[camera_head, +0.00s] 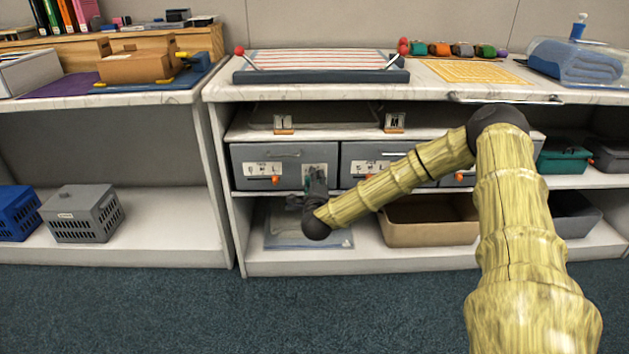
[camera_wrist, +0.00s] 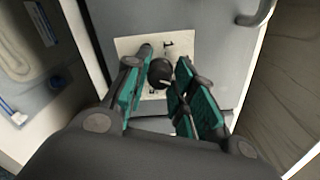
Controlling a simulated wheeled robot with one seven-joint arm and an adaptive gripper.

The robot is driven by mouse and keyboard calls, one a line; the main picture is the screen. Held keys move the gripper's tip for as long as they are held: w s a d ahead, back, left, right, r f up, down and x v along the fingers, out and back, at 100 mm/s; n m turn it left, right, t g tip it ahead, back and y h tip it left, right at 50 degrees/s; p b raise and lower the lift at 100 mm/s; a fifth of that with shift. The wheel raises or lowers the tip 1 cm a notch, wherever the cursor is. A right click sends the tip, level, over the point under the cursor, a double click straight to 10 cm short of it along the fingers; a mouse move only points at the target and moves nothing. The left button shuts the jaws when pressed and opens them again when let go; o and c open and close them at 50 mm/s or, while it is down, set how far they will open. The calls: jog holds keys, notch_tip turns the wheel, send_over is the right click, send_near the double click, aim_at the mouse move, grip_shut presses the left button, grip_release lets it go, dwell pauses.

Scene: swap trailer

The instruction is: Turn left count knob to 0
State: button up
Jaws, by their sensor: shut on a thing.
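The left grey drawer (camera_head: 240,160) sits in the middle shelf unit. A white card (camera_wrist: 127,45) on its front carries a small black round knob (camera_wrist: 160,74) with a light pointer mark. A "1" shows at the card's top; other marks are hidden by the fingers. My gripper (camera_wrist: 166,72) has its teal-padded fingers on either side of the knob, shut on it. In the head view my gripper (camera_head: 314,186) is at the right part of the drawer front and hides the knob.
An orange knob (camera_head: 276,180) sits on the same drawer, left of my gripper. A second grey drawer (camera_head: 352,158) stands to the right. A brown bin (camera_head: 430,228) and a flat clear tray (camera_head: 335,240) lie on the shelf below. The floor in front is clear.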

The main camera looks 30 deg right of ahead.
jog(key=shift+r+n+p, duration=0.1)
jog(key=shift+n+p, duration=0.2)
jog(key=shift+p, duration=0.15)
jog(key=n+p, duration=1.4)
jog(key=n, duration=0.7)
jog(key=n+p, duration=0.1)
jog(key=n, duration=0.4)
jog(key=shift+s+f+p, duration=0.1)
jog(key=shift+f+p, duration=0.1)
jog(key=shift+p, duration=0.15)
jog(key=shift+n, duration=0.3)
jog(key=o, duration=1)
jog(key=shift+o, duration=0.2)
